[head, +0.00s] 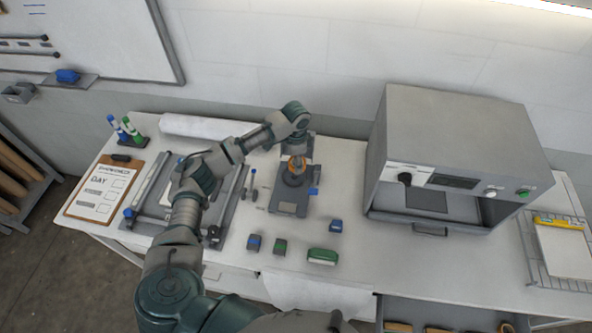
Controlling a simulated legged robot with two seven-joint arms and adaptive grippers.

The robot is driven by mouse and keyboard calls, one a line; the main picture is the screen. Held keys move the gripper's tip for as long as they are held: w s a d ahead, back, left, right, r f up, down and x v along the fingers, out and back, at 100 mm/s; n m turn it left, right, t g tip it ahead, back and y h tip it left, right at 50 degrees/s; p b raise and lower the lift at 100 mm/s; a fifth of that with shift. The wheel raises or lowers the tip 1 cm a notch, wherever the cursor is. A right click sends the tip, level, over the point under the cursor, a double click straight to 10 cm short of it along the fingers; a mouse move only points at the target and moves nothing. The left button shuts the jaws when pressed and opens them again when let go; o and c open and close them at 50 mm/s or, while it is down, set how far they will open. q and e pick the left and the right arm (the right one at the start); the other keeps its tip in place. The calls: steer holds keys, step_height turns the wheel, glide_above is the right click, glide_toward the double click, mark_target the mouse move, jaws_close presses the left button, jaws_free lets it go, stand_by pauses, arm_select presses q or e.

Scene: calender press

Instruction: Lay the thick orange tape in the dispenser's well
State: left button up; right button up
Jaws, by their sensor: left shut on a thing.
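The tape is small here and partly covered by the gripper. It is over the back part of the grey dispenser (288,209), which stands on the white table left of the press. The dispenser's well is largely hidden by the tape and gripper, so I cannot tell whether the tape touches it. My left arm reaches in from the bottom left and bends over the table. My right gripper is out of view.
A grey press (455,140) stands at the right. Blue, green and dark small blocks lie in front of the dispenser, with a green one (322,256) nearest. A clipboard (104,187) and a paper trimmer are left. A wire rack (560,250) is far right.

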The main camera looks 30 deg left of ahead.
mark_target(294, 175)
arm_select(q)
steer(key=f, duration=0.3)
steer(key=shift+a, duration=0.4)
steer(key=f, duration=0.3)
steer(key=shift+a+f+p, duration=0.3)
steer(key=shift+f, duration=0.05)
steer(key=shift+d, duration=0.4)
steer(key=o, duration=1.1)
steer(key=shift+o, duration=0.6)
steer(key=shift+a, duration=0.1)
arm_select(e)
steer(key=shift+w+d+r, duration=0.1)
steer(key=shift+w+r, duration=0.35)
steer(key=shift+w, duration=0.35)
